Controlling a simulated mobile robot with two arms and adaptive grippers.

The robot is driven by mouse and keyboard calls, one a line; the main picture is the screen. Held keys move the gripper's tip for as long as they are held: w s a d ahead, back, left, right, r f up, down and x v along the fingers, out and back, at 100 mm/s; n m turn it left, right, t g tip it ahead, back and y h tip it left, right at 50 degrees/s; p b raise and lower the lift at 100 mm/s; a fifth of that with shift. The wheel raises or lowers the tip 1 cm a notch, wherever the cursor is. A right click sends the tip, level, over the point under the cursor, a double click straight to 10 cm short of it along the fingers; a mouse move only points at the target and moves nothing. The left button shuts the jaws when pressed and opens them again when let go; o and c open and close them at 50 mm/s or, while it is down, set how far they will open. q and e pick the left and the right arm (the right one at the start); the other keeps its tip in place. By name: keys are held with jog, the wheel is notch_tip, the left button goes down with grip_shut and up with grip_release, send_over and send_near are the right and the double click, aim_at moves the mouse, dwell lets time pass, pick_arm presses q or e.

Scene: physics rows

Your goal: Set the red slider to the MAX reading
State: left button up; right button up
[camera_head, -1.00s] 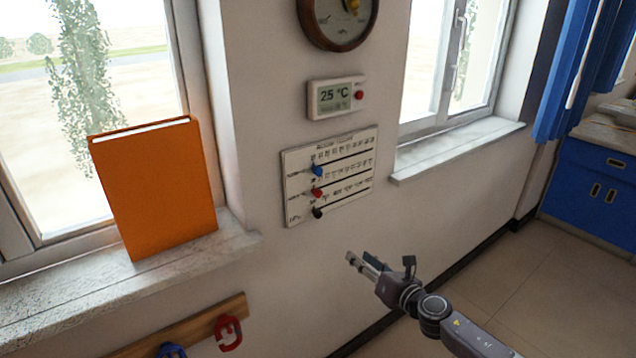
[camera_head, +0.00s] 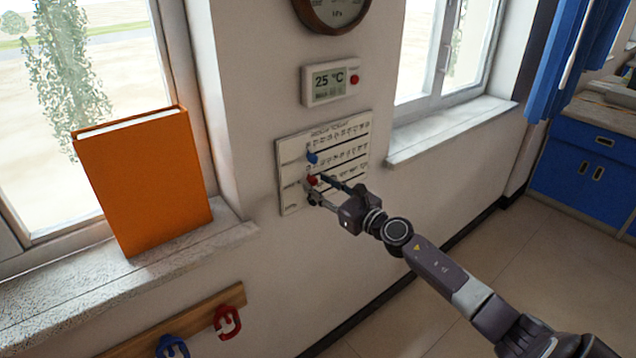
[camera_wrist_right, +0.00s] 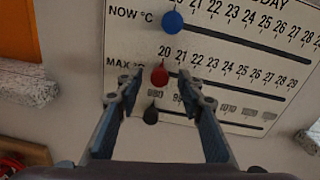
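The white slider board (camera_head: 290,150) hangs on the wall between two windows. The red slider (camera_head: 311,181) is on the middle row, at the left end of its slot; in the right wrist view the red slider (camera_wrist_right: 159,74) stands under the 20 of the MAX °C scale. The blue slider (camera_wrist_right: 173,21) is above it and the black slider (camera_wrist_right: 151,114) below it. My right gripper (camera_head: 318,189) is at the board; in the right wrist view its open fingers (camera_wrist_right: 158,98) are on both sides of the red slider's column, with a gap to it. My left gripper is not in view.
A thermostat (camera_head: 331,82) and a round dial (camera_head: 333,10) are on the wall above. An orange book (camera_head: 146,182) stands on the left sill. A rack (camera_head: 196,317) with a red hook (camera_head: 227,322) and a blue hook (camera_head: 172,347) is below.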

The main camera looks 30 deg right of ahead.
jog(key=shift+w, duration=0.4)
grip_shut()
